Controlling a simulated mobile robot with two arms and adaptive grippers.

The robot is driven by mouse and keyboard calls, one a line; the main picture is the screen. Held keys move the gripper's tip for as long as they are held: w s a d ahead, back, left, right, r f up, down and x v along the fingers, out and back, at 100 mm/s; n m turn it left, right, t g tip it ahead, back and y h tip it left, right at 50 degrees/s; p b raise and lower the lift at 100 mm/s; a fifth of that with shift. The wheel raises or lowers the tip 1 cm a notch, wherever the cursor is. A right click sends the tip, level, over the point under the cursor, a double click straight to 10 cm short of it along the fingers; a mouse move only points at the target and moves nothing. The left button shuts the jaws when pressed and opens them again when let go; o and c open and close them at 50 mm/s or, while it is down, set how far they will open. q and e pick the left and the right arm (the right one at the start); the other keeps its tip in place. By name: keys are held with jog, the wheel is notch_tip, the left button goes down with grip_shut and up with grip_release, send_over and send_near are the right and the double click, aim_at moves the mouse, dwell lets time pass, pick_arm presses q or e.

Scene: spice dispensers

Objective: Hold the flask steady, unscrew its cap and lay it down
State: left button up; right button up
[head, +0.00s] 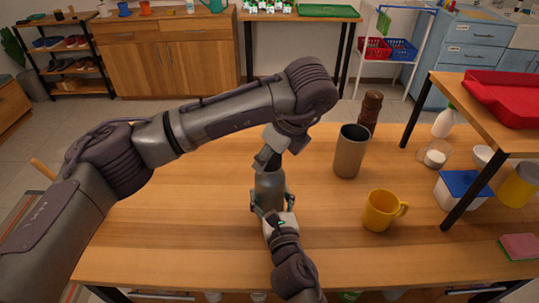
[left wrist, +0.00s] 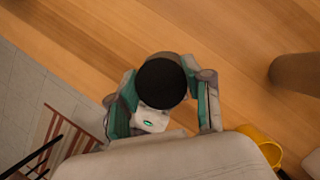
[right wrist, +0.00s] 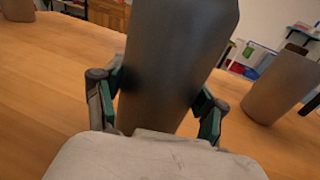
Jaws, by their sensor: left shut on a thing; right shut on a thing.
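The grey flask (head: 270,183) stands upright near the front middle of the wooden table. My right gripper (head: 271,203) is shut around its body; in the right wrist view the flask (right wrist: 170,65) fills the space between the fingers (right wrist: 160,108). My left gripper (head: 268,160) comes down from above at the flask's top. In the left wrist view the round black cap (left wrist: 162,82) sits between the left fingers, which are shut on it. The cap is hidden in the head view, and I cannot tell whether it is loosened.
A brown-grey tumbler (head: 348,155) and a dark pepper mill (head: 370,108) stand right of the flask. A yellow mug (head: 380,211) is nearer the front. A raised shelf with a red tray (head: 505,95) and a blue-lidded box (head: 455,198) bound the right. The table's front left is clear.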

pick_arm(q)
jog(key=shift+n, duration=0.7)
jog(key=o, duration=0.7)
jog(key=shift+f+g+y, duration=0.1)
jog(key=shift+g+y, duration=0.2)
jog(key=c, duration=0.4)
jog(key=shift+r, duration=0.3)
jog(key=shift+r, duration=0.35)
jog(key=shift+r, duration=0.2)
jog(key=shift+r, duration=0.25)
jog(key=shift+r, duration=0.1)
